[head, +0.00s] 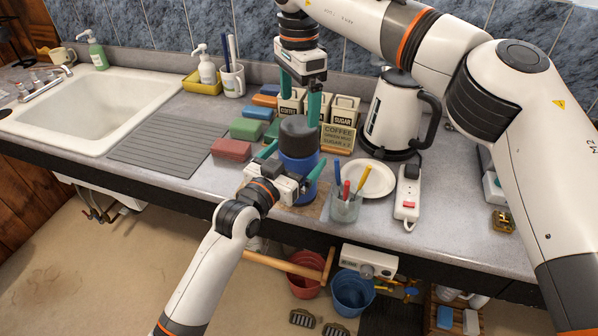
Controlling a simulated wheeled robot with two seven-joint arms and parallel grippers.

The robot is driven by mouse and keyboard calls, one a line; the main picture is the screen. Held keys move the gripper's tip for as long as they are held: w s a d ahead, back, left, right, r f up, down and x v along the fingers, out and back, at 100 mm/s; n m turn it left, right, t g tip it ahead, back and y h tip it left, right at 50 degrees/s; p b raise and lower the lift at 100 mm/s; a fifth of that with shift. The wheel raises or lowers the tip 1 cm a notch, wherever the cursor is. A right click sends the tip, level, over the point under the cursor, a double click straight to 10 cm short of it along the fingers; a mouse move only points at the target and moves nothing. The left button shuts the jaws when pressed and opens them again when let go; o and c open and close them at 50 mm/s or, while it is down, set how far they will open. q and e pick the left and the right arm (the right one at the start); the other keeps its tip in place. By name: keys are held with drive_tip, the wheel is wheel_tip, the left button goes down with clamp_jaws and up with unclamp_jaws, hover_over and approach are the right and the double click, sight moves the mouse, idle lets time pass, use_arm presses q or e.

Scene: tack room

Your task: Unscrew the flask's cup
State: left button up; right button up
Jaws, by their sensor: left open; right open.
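The flask (298,168) stands upright on the counter, with a blue body and a dark grey cup (298,138) on top. My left gripper (295,158) comes in low from the front, its teal fingers open on either side of the blue body. Its palm hides part of the flask's lower left. My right gripper (299,118) points down from above, its teal fingers open and spread about the top of the cup. I cannot tell whether any finger touches the flask or the cup.
A glass of pens (345,208) and a white plate (376,180) stand close right of the flask. Canisters, a coffee sign (338,139) and a kettle (393,115) are behind. Coloured blocks (232,149) lie left. A power strip (407,197) lies right. The drainboard (165,143) is clear.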

use_arm(q)
drive_tip(key=shift+x, duration=1.15)
